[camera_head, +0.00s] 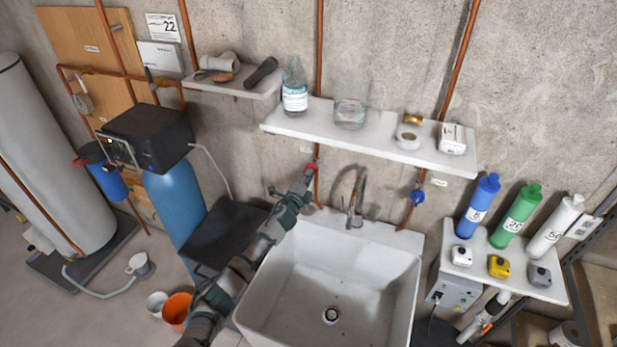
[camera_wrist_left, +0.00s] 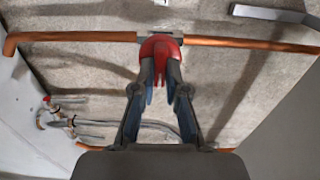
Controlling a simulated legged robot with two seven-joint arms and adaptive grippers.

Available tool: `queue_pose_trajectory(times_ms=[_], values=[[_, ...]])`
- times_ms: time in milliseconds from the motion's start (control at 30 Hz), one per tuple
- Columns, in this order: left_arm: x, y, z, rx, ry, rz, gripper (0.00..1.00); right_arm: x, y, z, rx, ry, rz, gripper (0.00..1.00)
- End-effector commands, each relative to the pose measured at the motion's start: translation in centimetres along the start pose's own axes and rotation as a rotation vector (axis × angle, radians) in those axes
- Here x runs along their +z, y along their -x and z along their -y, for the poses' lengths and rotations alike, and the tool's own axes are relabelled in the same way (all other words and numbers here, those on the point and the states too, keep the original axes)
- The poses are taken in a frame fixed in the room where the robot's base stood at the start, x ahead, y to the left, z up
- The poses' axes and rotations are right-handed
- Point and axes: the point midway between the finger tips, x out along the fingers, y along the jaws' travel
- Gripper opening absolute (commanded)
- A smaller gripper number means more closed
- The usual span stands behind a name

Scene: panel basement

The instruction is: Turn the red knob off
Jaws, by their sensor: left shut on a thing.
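The red knob (camera_head: 311,169) sits on a vertical copper pipe to the left of the faucet, above the sink. My left gripper (camera_head: 306,181) reaches up to it from the lower left, with its fingertips at the knob. In the left wrist view the red knob (camera_wrist_left: 160,48) lies between the two fingertips (camera_wrist_left: 160,75), and the fingers are closed on its sides. The fingers hide part of the knob, and I cannot tell its exact turn angle. My right gripper is not in either view.
A blue knob (camera_head: 417,197) is on another copper pipe right of the faucet (camera_head: 356,192). The white sink (camera_head: 262,304) lies below. A shelf (camera_head: 380,138) with a bottle and a glass container runs above. A small shelf (camera_head: 545,290) with coloured bottles is at the right.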

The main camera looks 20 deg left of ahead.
Motion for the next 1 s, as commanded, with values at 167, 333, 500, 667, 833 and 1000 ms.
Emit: queue_pose_trajectory(times_ms=[167, 333, 500, 667, 833, 1000], values=[[0.0, 0.11, -0.78, 0.012, -0.021, 0.002, 0.0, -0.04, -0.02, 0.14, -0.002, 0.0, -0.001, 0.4], [-0.01, 0.11, -0.82, 0.013, -0.024, 0.002, 0.0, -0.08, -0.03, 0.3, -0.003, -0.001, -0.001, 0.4], [-0.02, 0.12, -0.86, 0.013, -0.024, 0.001, 0.0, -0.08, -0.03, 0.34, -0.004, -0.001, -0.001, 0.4], [-0.03, 0.11, -0.74, 0.011, -0.023, 0.001, 0.38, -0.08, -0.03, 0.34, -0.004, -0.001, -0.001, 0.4], [-0.01, 0.12, -0.4, 0.006, -0.022, 0.0, 0.38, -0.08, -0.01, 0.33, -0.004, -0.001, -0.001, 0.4], [0.02, 0.5, -0.25, 0.003, -0.022, 0.0, 0.38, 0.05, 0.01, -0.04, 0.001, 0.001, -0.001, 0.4]])
